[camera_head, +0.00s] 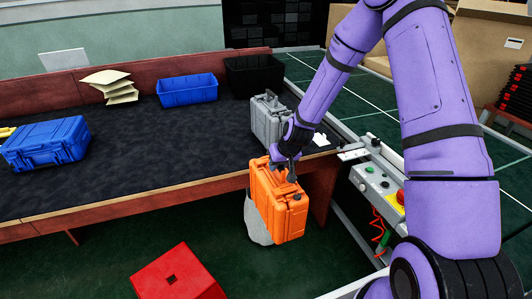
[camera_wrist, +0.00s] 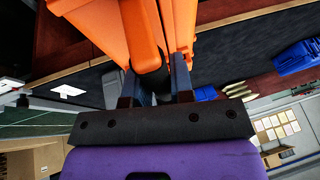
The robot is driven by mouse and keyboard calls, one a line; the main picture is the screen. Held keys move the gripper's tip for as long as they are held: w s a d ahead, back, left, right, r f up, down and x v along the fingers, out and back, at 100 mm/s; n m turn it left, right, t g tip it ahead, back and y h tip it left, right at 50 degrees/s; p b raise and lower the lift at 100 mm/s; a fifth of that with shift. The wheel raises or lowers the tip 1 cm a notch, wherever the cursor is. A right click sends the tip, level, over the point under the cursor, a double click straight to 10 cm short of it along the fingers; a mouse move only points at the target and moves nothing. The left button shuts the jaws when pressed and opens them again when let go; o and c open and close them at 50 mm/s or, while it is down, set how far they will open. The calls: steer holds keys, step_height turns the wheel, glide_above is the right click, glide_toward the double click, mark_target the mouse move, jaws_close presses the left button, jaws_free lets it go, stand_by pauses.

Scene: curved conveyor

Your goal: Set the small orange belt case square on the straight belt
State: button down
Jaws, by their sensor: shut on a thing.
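My gripper (camera_head: 289,172) is shut on the orange case (camera_head: 280,205) near its top. The case hangs slightly tilted in front of the dark-topped bench's right end, above the green floor and apart from the bench top. In the wrist view the case (camera_wrist: 100,24) fills the upper middle, and my gripper's fingers (camera_wrist: 155,85) close on its handle area. I cannot make out the straight belt for certain; a metal rail (camera_head: 349,222) runs at the right, partly behind my arm.
The bench (camera_head: 150,135) holds a grey case (camera_head: 268,118), a blue case (camera_head: 48,143), a blue bin (camera_head: 187,91), a black bin (camera_head: 252,74) and stacked pale packets (camera_head: 107,84). A control box (camera_head: 375,184) sits right of the orange case. A red box (camera_head: 178,276) stands on the floor.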

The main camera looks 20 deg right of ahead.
steer(key=s+d+f, duration=0.2)
steer(key=shift+s+d+f, duration=0.15)
steer(key=shift+s+f, duration=0.2)
steer(key=shift+d, duration=0.1)
stand_by(0.3)
